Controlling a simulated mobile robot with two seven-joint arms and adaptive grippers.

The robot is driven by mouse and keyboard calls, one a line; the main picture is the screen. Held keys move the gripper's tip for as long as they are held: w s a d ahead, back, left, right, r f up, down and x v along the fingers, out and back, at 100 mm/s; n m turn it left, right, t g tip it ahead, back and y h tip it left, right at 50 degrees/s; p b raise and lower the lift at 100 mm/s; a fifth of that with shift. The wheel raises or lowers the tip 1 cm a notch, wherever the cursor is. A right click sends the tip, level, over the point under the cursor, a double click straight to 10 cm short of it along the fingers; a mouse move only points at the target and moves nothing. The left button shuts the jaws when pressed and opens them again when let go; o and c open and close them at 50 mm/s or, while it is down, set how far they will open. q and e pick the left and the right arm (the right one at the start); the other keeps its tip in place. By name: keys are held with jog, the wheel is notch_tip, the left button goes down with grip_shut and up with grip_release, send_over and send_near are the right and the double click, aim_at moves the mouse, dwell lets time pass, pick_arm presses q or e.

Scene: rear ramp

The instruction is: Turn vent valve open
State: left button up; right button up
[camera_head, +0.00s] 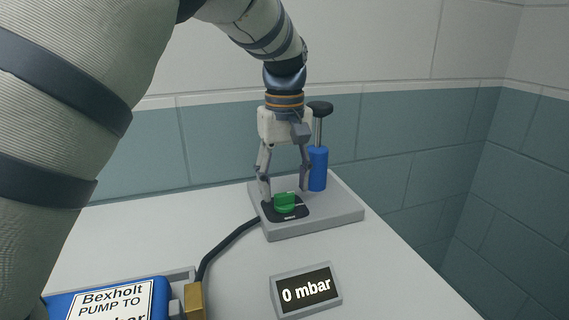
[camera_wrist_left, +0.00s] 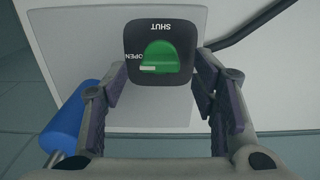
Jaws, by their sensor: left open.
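The vent valve is a green knob (camera_head: 285,202) on a black plate (camera_head: 270,213) on the grey base block. In the left wrist view the knob (camera_wrist_left: 160,55) has a white mark at its left end, close beside the word OPEN. The word SHUT is at the top of the plate there. My left gripper (camera_head: 286,191) points down over the plate, open, with one finger on each side of the knob. In the left wrist view gaps show between the fingers and the knob. My right gripper is not in view.
A blue pump (camera_head: 318,169) with a black handle stands behind the valve on the grey base block (camera_head: 335,217). A display (camera_head: 306,290) reads 0 mbar. A black hose (camera_head: 222,246) runs to a brass fitting (camera_head: 195,300) by a blue labelled case (camera_head: 64,309). Walls are behind and right.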

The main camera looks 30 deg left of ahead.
aim_at(284, 193)
pick_arm(q)
notch_tip(284, 193, up, 10)
dwell(0.5)
